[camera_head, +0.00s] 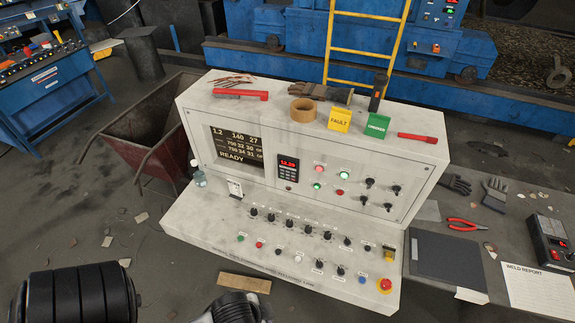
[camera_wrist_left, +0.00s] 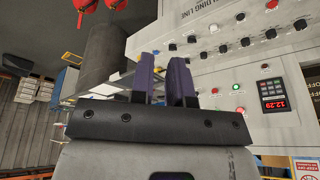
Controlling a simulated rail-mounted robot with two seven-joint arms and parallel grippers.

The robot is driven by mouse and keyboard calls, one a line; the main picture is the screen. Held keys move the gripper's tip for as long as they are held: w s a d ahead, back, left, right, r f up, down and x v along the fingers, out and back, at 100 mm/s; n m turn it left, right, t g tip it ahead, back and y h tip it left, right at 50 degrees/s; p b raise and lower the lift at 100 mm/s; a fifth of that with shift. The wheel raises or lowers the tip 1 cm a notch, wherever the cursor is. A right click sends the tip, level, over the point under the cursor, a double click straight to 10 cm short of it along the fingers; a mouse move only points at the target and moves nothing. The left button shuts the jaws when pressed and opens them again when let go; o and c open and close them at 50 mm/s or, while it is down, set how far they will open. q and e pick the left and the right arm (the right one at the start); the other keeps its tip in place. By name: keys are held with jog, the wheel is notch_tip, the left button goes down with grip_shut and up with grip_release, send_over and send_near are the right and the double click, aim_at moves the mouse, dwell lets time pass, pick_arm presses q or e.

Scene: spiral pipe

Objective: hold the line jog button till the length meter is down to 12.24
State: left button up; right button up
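The length meter (camera_head: 289,163) is a small black unit with red digits and a keypad on the upright panel of the white console. It reads about 12.29, and it also shows upside down in the left wrist view (camera_wrist_left: 273,102). The sloped desk carries several knobs and small buttons, among them a green one (camera_head: 240,237), a red one (camera_head: 259,244) and a blue one (camera_head: 362,280). Their labels are too small to read, so I cannot tell which is line jog. My left gripper (camera_wrist_left: 167,75) has a narrow gap between its fingers, empty and apart from the panel. My right gripper is not in view.
A dark screen (camera_head: 237,148) reads READY. A red emergency button (camera_head: 385,285) stands at the desk's right end. Tape, gloves and yellow and green signs lie on the console top. A wooden strip (camera_head: 244,283) lies by the front edge. A side table (camera_head: 440,292) holds pliers.

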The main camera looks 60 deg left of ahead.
pick_arm(q)
grip_shut()
jog(key=shift+d, duration=0.15)
dwell(0.8)
